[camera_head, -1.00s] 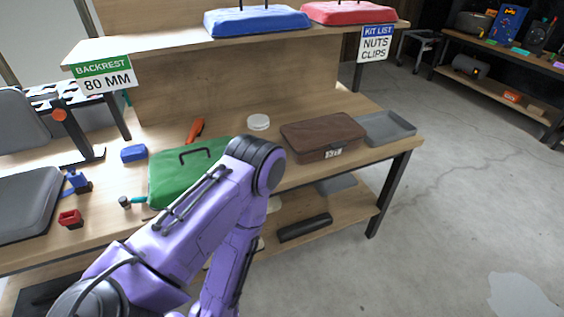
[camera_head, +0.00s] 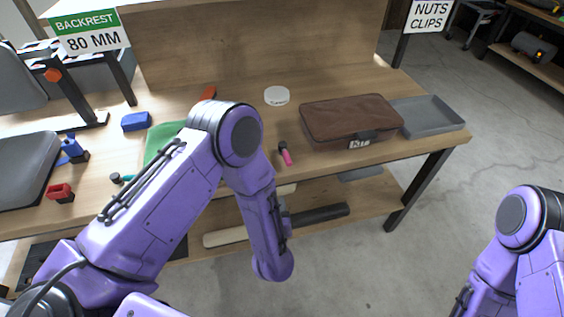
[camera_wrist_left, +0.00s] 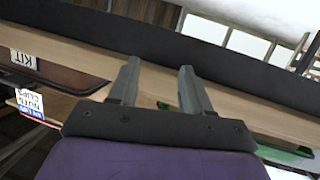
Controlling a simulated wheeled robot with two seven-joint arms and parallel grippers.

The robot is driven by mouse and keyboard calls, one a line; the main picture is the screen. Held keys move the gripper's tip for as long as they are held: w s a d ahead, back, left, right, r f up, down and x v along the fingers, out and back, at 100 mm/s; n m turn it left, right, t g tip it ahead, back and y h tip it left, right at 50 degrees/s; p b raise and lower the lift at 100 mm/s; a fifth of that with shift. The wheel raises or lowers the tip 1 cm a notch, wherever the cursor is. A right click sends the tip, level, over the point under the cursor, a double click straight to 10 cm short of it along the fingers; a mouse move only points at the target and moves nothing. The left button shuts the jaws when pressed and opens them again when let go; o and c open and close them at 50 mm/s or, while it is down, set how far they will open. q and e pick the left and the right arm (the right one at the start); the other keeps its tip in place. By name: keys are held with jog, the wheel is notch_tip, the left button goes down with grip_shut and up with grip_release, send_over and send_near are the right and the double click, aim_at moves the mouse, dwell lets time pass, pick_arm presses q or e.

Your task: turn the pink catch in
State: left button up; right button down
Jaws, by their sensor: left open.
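A small pink and black piece (camera_head: 285,153) lies on the wooden bench near its front edge, left of the brown case; I cannot tell whether it is the pink catch. No other pink part shows. My left arm crosses the head view in front of the bench, with its gripper out of sight there. In the left wrist view my left gripper (camera_wrist_left: 159,66) is open, its two fingers apart with nothing between them. My right arm shows at the lower right of the head view; its gripper is out of view.
On the bench (camera_head: 240,85) are a brown case (camera_head: 350,118), a grey tray (camera_head: 428,116), a white round lid (camera_head: 277,95), a partly hidden green case (camera_head: 160,140), a blue block (camera_head: 135,121) and a red part (camera_head: 60,193).

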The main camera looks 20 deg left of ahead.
aim_at(287, 157)
pick_arm(q)
jog(key=w+d+r+n+t+y, duration=0.1)
jog(key=w+d+r+n+y, duration=0.35)
jog(key=d+r, duration=0.2)
jog(key=shift+m, duration=0.45)
jog(key=x, duration=0.6)
jog(key=a+r+p+x, duration=0.1)
jog(key=x, duration=0.2)
jog(key=shift+a+r, duration=0.1)
jog(key=shift+a, duration=0.05)
grip_shut()
pick_arm(e)
jog(key=shift+r, duration=0.1)
